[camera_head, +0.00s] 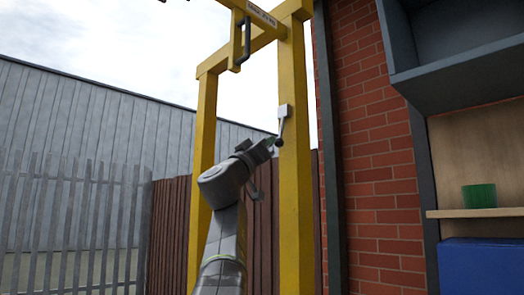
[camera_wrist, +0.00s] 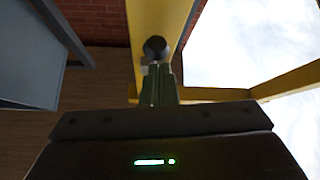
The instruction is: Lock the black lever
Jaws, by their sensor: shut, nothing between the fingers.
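A small lever with a black ball knob (camera_head: 279,142) hangs from a pale grey mount (camera_head: 284,111) on the right yellow post. Its arm points down and slightly left. In the wrist view the round black knob (camera_wrist: 155,48) is just beyond my fingertips. My gripper (camera_head: 271,143) is shut and empty, with its tips at the knob; I cannot tell whether they touch it. In the wrist view the greenish fingers of my gripper (camera_wrist: 158,70) are together. A black handle (camera_head: 242,40) is fixed to a yellow upright piece higher up.
The yellow frame (camera_head: 294,200) has two posts and a top beam. A brick wall (camera_head: 370,150) and a shelf with a green cup (camera_head: 479,196) are on the right. A brown fence (camera_head: 170,235) and a grey metal fence (camera_head: 70,225) stand behind and left.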

